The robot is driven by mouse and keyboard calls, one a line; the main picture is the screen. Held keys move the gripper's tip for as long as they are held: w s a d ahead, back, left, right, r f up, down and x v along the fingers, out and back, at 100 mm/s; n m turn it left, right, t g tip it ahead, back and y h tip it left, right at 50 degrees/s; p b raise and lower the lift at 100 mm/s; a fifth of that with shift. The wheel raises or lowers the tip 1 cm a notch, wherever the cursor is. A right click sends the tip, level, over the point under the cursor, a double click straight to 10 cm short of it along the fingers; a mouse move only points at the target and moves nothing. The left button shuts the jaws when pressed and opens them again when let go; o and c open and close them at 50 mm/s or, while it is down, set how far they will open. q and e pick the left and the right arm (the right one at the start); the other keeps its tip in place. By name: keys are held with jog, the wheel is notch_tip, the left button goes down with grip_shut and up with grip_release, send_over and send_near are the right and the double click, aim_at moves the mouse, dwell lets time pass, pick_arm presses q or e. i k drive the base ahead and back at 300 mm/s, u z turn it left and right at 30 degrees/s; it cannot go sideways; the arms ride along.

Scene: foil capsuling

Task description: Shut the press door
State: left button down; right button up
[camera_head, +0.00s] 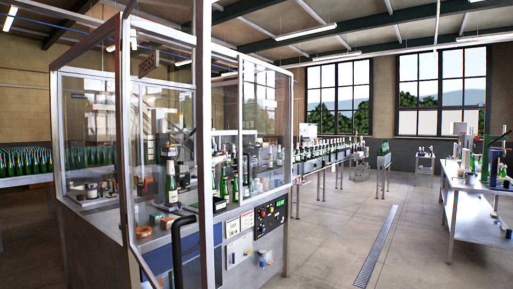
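The press is a tall cabinet with a metal frame and clear panes, standing at the left in the head view. Its clear-paned door stands open and juts out toward me. The door's thick metal edge post (204,110) runs up past the top of the picture. A black upright bar handle (178,255) sits beside that post, low down. Through the panes I see green bottles (171,186) and small parts inside the cabinet. Neither of my grippers is in view.
A control panel (270,217) with a green display is on the press's right front. A bottle conveyor (325,158) runs behind it. A workbench (470,185) stands at the right. Many green bottles (25,160) stand at the far left. The floor around the drain (377,245) is clear.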

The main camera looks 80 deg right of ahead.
aim_at(204, 14)
jog(key=z, duration=1.85)
jog(key=i, duration=1)
jog(key=z, duration=2.15)
jog(key=k, duration=0.85)
jog(key=u, duration=1.2)
jog(key=i, duration=0.5)
jog(key=u, duration=0.05)
